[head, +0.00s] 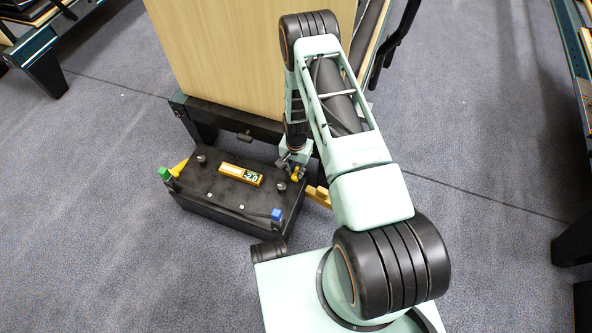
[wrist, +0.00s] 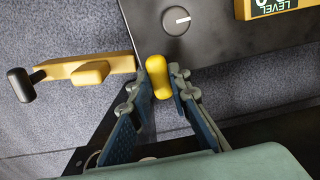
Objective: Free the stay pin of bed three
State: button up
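A black box (head: 228,205) stands on the floor at the end of a reformer bed. My gripper (head: 296,168) reaches down at its right end. A small yellow knob (wrist: 158,77) stands between my fingertips in the wrist view, and both fingers (wrist: 161,86) appear to close on its sides. The head view shows yellow (head: 297,174) at my fingers. A yellow bar with a raised block (wrist: 90,73) and a black-ended stub (wrist: 20,85) juts out beside the box. I cannot tell which part is the stay pin, and no bed number is readable.
The bed's dark end frame and wooden panel (head: 225,60) rise close behind. Carpet (head: 95,240) is clear at left.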

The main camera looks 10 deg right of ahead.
aim_at(296, 172)
grip_shut()
notch_tip(296, 172, up, 3)
jog(key=shift+f+p, duration=0.2)
jog(key=shift+p, duration=0.45)
jog(key=shift+f, duration=0.1)
jog(key=o, duration=0.6)
grip_release()
notch_tip(296, 172, up, 12)
